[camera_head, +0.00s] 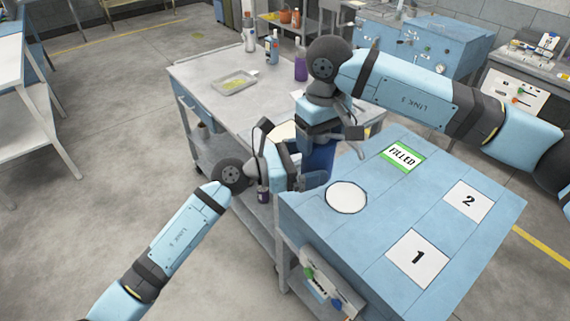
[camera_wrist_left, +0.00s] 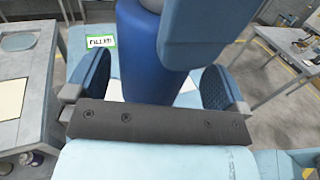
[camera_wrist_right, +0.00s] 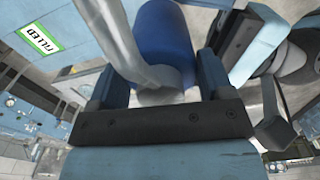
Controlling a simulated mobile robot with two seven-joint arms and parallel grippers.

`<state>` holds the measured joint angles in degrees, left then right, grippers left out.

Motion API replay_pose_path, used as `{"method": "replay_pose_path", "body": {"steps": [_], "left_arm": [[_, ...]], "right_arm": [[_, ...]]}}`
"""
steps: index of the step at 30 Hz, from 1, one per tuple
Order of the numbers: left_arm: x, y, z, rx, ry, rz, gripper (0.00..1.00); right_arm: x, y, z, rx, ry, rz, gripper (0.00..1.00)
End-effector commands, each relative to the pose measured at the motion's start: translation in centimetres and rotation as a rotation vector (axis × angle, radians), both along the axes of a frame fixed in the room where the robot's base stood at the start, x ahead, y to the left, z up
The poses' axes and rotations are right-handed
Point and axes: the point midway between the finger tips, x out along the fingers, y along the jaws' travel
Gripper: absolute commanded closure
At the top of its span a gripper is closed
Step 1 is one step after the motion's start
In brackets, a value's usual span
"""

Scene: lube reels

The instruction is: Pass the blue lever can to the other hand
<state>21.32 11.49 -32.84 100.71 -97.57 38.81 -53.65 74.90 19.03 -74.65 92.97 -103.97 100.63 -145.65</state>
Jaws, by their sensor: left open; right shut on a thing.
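The blue lever can (camera_head: 319,160) hangs upright beneath my right gripper (camera_head: 318,138), partly hidden by both grippers in the head view. My right gripper is shut on its upper end; the right wrist view shows the can's blue body (camera_wrist_right: 172,28) and a grey metal part (camera_wrist_right: 140,50) by the fingers. My left gripper (camera_head: 303,170) is open at the can's body. In the left wrist view its two fingers stand on either side of the blue body (camera_wrist_left: 146,72), with visible gaps.
A blue-topped cart (camera_head: 385,185) at right bears a white disc (camera_head: 346,197), a FILLED label (camera_head: 403,157) and squares marked 1 (camera_head: 417,258) and 2 (camera_head: 469,201). A grey cart (camera_head: 205,80) behind holds a tray (camera_head: 234,83) and a purple bottle (camera_head: 301,64).

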Motion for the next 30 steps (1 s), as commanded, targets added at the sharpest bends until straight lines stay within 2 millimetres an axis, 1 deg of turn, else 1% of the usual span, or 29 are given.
{"method": "replay_pose_path", "body": {"steps": [1,3,6,10,17,18,23,24,25,26,27,30], "left_arm": [[0.3,-0.7,0.1,-0.002,0.000,-0.001,0.00],[0.5,-1.4,0.1,-0.002,0.000,0.000,0.00],[0.8,-2.1,0.0,-0.001,0.000,0.000,0.00],[0.9,-2.5,0.0,-0.001,0.001,0.000,0.00],[0.9,-2.5,0.0,-0.001,0.001,0.000,0.00],[0.9,-2.5,0.0,-0.001,0.001,0.001,0.09],[0.9,-2.5,0.0,-0.001,0.001,0.000,0.46],[0.8,-2.5,0.0,-0.001,0.001,-0.001,0.55],[0.8,-2.5,0.0,-0.001,0.001,-0.002,0.62],[0.8,-2.5,0.0,-0.001,0.001,-0.002,0.64],[0.8,-2.6,0.1,-0.003,-0.001,-0.003,0.64],[0.8,-2.5,0.1,-0.003,-0.001,-0.002,0.64]], "right_arm": [[0.0,0.0,0.1,0.001,-0.001,0.000,0.80],[0.0,0.0,0.1,0.001,-0.001,0.000,0.80],[0.0,0.0,0.1,0.001,-0.001,0.000,0.80],[0.0,0.0,0.1,0.001,-0.001,0.000,0.80],[0.0,0.0,0.1,0.001,-0.001,0.000,0.80],[0.0,0.0,0.1,0.001,-0.001,0.000,0.80],[0.0,0.0,0.1,0.001,-0.002,0.000,0.80],[0.0,0.0,0.1,0.001,-0.002,-0.001,0.80],[0.1,0.0,0.1,0.000,-0.002,-0.001,0.80],[0.1,0.0,0.1,0.001,-0.003,-0.001,0.80],[0.1,0.0,0.1,0.001,-0.003,-0.002,0.20],[0.1,0.0,0.1,0.001,-0.003,-0.002,0.00]]}}
